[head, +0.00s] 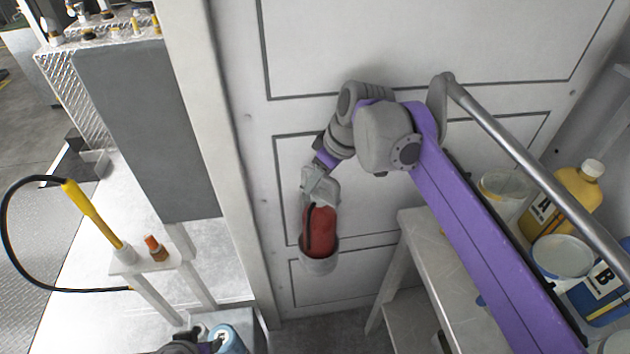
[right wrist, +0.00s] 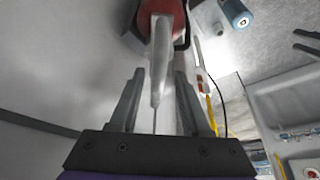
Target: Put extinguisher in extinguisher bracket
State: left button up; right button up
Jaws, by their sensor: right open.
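The red extinguisher (head: 320,232) stands upright in the grey cup-shaped bracket (head: 318,263) on the white panelled wall, its lower end hidden inside the cup. My right gripper (head: 320,188) is at the top of the extinguisher. In the right wrist view my right gripper (right wrist: 157,95) is open, with one finger on each side of the extinguisher's pale handle (right wrist: 160,55). The red body (right wrist: 163,12) shows behind the handle. Whether the fingers touch the handle cannot be seen. Dark parts at the head view's bottom edge may be my left arm; its fingers are not clear there.
A grey shelf (head: 432,250) stands right of the bracket, near a yellow jug (head: 575,198) and a blue container (head: 600,290). At left is a white post stand with a yellow-handled hose (head: 92,215). A light blue cylinder (head: 228,340) shows at the bottom.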

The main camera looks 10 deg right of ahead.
jog(key=p+v, duration=0.1)
jog(key=v, duration=0.9)
jog(key=s+d+f+m+t+h, duration=0.1)
jog(key=s+f+m, duration=0.3)
jog(key=s+f, duration=0.6)
jog(key=s+d+f+m+t+h, duration=0.1)
jog(key=s+d+f+m, duration=0.3)
jog(key=s+f, duration=0.7)
notch_tip(320, 180, down, 6)
jog(key=shift+d+r+m+h, duration=0.25)
jog(key=shift+d+m+h, duration=0.1)
jog(key=shift+m+h, duration=0.2)
